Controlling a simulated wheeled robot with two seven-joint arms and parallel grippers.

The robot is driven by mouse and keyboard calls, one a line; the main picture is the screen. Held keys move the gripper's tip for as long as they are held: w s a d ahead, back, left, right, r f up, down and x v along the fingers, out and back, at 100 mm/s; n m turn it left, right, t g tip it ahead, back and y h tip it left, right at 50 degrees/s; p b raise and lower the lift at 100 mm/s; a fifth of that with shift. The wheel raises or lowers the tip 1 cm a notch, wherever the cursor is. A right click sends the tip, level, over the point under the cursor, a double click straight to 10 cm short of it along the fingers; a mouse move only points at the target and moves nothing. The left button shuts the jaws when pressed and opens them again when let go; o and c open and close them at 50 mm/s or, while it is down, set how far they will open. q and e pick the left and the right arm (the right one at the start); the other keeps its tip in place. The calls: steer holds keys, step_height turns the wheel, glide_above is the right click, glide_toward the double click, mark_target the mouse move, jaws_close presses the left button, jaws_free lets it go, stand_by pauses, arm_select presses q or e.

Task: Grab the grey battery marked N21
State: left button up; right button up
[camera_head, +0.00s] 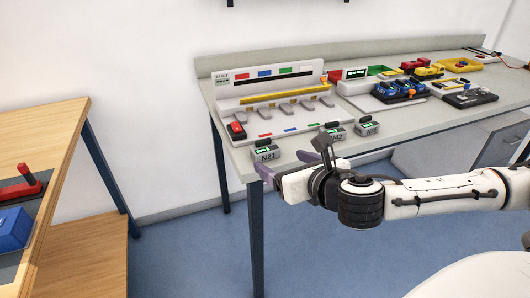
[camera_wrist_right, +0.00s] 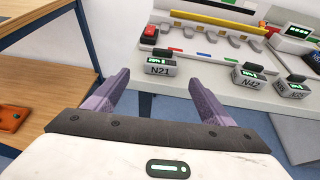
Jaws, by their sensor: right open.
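The grey battery marked N21 (camera_head: 265,154) stands near the front edge of the grey workbench (camera_head: 232,160), with a green display on it. It also shows in the right wrist view (camera_wrist_right: 159,69), label facing me. My right gripper (camera_wrist_right: 158,80) is open and empty, with purple fingers spread. In the wrist view the battery appears beyond the fingertips, roughly between them, not held. In the head view the gripper (camera_head: 267,173) is just in front of the bench edge, below the battery. My left gripper is not in view.
Grey batteries N42 (camera_head: 335,130) and another (camera_head: 367,127) stand to the right of N21. Blue packs (camera_head: 398,89) and coloured trays lie farther right. A wooden table (camera_head: 60,125) is at left.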

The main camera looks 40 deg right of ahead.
mark_target(268, 151)
steer(key=x, duration=1)
steer(key=shift+w+d+r, duration=0.1)
steer(key=shift+w+r, duration=0.05)
steer(key=shift+r, duration=0.2)
steer(key=shift+c, duration=0.6)
steer(key=c, duration=1.1)
steer(key=shift+c, duration=0.3)
steer(key=shift+r, duration=0.1)
